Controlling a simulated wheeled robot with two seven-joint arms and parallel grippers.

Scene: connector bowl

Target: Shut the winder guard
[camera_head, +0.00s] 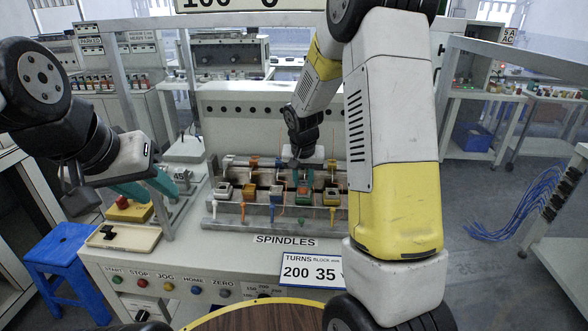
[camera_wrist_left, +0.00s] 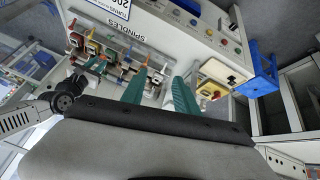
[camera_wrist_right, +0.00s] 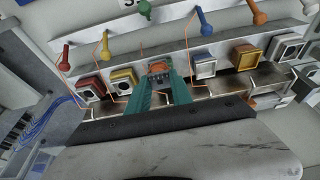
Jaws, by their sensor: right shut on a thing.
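The winder (camera_head: 275,225) has a row of spindles with coloured square bobbins and coloured pegs. I cannot make out with certainty which part is the guard. My right gripper (camera_head: 303,186) reaches down into the row. My left gripper (camera_head: 158,186) is left of the spindles, above the bench. In the left wrist view its teal fingers (camera_wrist_left: 160,78) are spread wide with nothing between them.
A red button on a yellow box (camera_head: 128,209) and a cream tray (camera_head: 124,238) lie near my left gripper. A panel of buttons (camera_head: 170,287) and a TURNS sign (camera_head: 311,271) are at the front. A blue stool (camera_head: 62,255) stands at left. Thin orange wires run by the bobbins.

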